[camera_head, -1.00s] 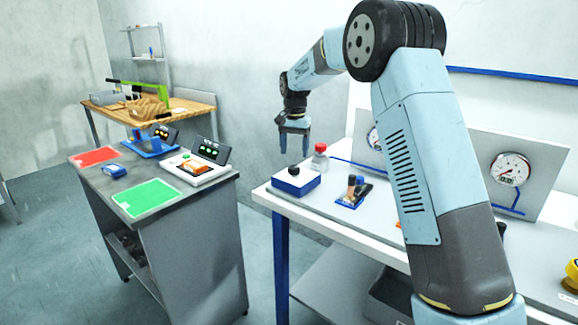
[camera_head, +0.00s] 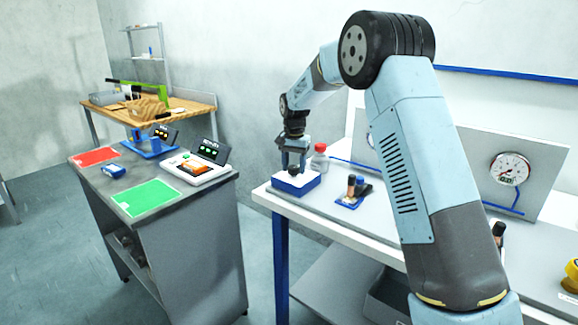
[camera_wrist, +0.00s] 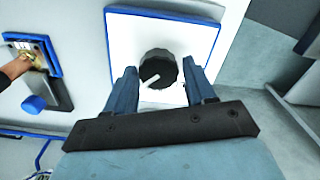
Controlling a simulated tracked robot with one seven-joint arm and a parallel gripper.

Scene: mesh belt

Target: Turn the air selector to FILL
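The air selector is a black round knob (camera_wrist: 159,70) with a white pointer mark, on a white-topped box with a blue rim (camera_wrist: 205,22). In the head view the blue and white box (camera_head: 296,186) sits at the near left end of the white bench. My gripper (camera_head: 294,168) is pointing down just over the knob. In the wrist view my open fingers (camera_wrist: 161,80) stand to the left and right of the knob, with gaps on both sides. The pointer slants toward the lower left of the wrist view. No FILL lettering is readable.
A red-capped bottle (camera_head: 319,160) stands close behind the box. A blue holder (camera_head: 352,200) with dark and orange-topped items is to its right. A gauge panel (camera_head: 512,172) stands along the bench back. A grey cabinet (camera_head: 180,240) stands apart on the left.

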